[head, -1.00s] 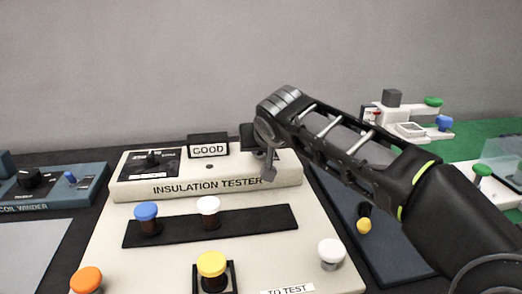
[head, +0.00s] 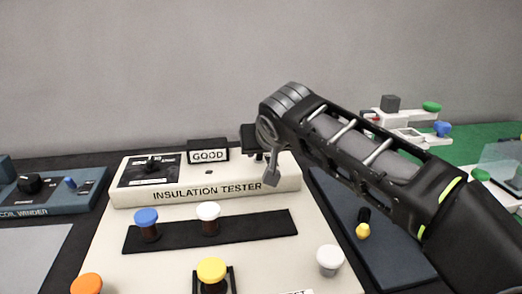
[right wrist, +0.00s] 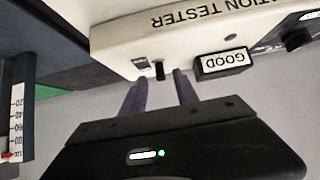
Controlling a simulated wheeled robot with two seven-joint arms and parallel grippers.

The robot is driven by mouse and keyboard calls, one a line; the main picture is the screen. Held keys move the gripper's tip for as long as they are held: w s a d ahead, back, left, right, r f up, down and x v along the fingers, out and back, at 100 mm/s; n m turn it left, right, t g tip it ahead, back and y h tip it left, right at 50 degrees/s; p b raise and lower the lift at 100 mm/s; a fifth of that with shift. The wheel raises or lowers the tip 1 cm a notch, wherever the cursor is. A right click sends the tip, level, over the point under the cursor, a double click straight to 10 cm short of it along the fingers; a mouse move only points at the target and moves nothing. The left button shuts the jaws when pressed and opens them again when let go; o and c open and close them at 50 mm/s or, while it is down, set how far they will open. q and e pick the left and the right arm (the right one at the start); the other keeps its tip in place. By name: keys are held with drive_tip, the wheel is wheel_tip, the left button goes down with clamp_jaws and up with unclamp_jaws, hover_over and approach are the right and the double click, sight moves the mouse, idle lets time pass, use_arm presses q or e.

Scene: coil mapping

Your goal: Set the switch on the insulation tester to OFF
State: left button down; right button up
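The insulation tester (head: 290,174) is a cream sloped console; in the right wrist view its front (right wrist: 115,45) appears upside down. A GOOD display (head: 208,156) stands on its back edge and also shows in the wrist view (right wrist: 222,64). A small black switch lever (right wrist: 160,70) sits beside a small dark label, which is unreadable. My right gripper (right wrist: 160,80) is open, its two fingers apart with the lever between their tips in the picture; contact cannot be told. In the head view my right arm hides most of this corner. My left gripper is out of view.
A black dial (head: 151,163) is on the tester's left panel. Blue (head: 146,216), white (head: 208,211), yellow (head: 211,269) and orange (head: 87,284) capped posts stand in front. A coil winder (head: 50,188) is at left. A dark tray (head: 395,262) lies at right.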

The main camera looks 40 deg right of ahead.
drive_tip(key=shift+v, duration=2)
